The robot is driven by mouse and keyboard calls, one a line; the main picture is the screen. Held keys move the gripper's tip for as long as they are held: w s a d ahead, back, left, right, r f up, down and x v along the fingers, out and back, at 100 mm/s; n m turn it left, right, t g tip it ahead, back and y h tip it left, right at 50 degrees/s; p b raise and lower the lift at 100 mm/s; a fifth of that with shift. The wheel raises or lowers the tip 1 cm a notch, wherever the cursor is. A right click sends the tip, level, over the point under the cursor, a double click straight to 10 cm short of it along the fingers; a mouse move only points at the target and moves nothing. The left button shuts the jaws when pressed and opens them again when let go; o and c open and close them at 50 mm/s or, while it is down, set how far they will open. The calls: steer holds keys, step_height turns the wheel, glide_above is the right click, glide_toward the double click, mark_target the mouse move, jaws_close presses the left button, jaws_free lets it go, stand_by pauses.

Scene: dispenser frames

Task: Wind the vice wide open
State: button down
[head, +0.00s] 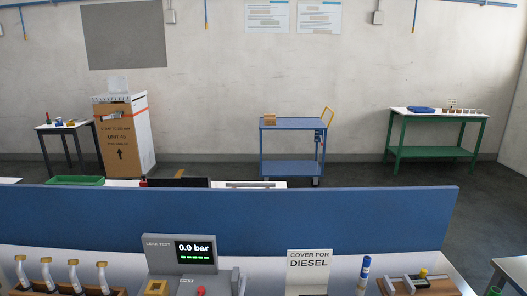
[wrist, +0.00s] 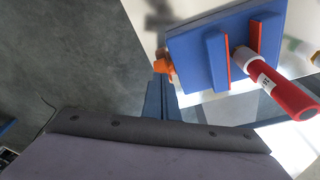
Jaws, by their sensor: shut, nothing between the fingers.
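A blue vice-like fixture (wrist: 188,68) shows at the upper right of the wrist view, with two raised blue jaws faced in red and a gap between them. A red cylinder (wrist: 290,98) with a white label band lies across its right side, its pale end near the gap. An orange part (wrist: 163,64) sticks out at the fixture's left edge; I cannot tell if it is the vice's handle. My gripper (wrist: 161,84) is shut and empty, with its blue fingers just below that orange part in the picture. I cannot tell whether they touch. My gripper is not seen in the head view.
In the head view, a blue panel (head: 240,215) stands behind the near bench. The bench holds a leak test unit (head: 160,258), a "cover for diesel" sign (head: 309,265), a blue bottle (head: 364,278) and a wooden board (head: 448,284) with fittings. A blue trolley (head: 290,167) stands beyond.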

steer(key=shift+d, duration=0.15)
steer(key=shift+d+p, duration=0.4)
steer(key=shift+d, duration=0.75)
steer(key=shift+f+b, duration=0.45)
steer(key=shift+f, duration=0.15)
steer(key=shift+s+a+f, duration=0.1)
steer(key=shift+a+f, duration=0.2)
steer(key=shift+a, duration=0.3)
stand_by(0.4)
steer(key=shift+a+r+b, duration=0.2)
steer(key=shift+a+b, duration=0.25)
steer(key=shift+a, duration=0.3)
stand_by(1.6)
stand_by(0.4)
steer(key=shift+r+p, duration=0.5)
steer(key=shift+r, duration=0.25)
steer(key=shift+d, duration=0.2)
